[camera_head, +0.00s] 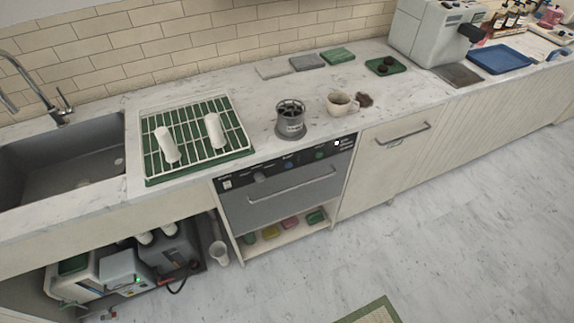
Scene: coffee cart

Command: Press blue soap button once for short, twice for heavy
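The black control panel (255,178) runs along the top front edge of a grey under-counter machine (278,200). A small blue button (288,163) sits right of the panel's middle. A green button (320,154) is to its right, and a grey round knob (259,178) is to its left. A small white square (337,143) and tiny text lie at the panel's right end; the text is too small to read. The machine's door is shut, with a bar handle across it. My gripper is not in view.
On the counter above stand a grey cylinder (290,121), a dirty mug (341,104) beside a brown spill (364,100), and a green rack (195,138) with two white cups. A sink (62,165) is at left. The floor (440,220) in front is mostly clear; a mat (372,313) lies near.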

